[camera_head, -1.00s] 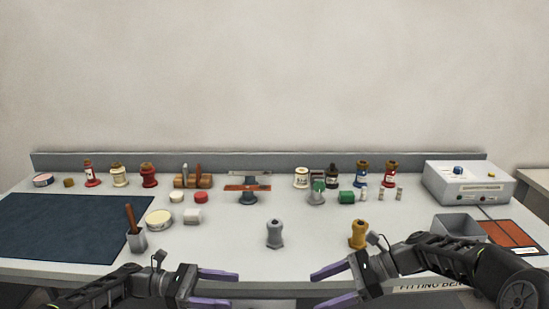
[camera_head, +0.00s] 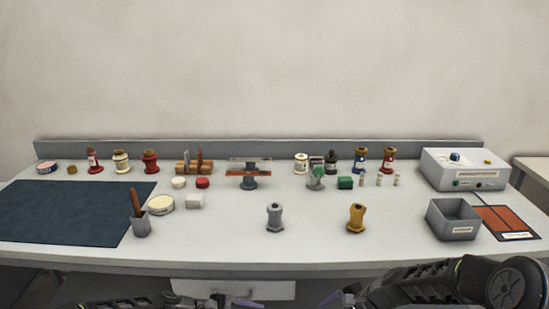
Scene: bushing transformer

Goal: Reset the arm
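My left gripper (camera_head: 238,303) is at the bottom edge of the head view, with only a sliver of purple finger showing. My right gripper (camera_head: 332,300) is also at the bottom edge, mostly cut off by the frame. Both are in front of and below the bench's front edge, touching nothing that I can see. How far their fingers are apart is hidden. A grey bushing (camera_head: 275,217) and a golden-yellow bushing (camera_head: 356,218) stand upright on the bench, away from both grippers.
The white bench (camera_head: 310,245) has a clear front strip. A blue mat (camera_head: 65,215) lies left, beside a grey holder (camera_head: 141,225). A grey bin (camera_head: 453,220) stands right, before a white device (camera_head: 463,169). Several bottles and spools line the back. A drawer (camera_head: 233,289) is below.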

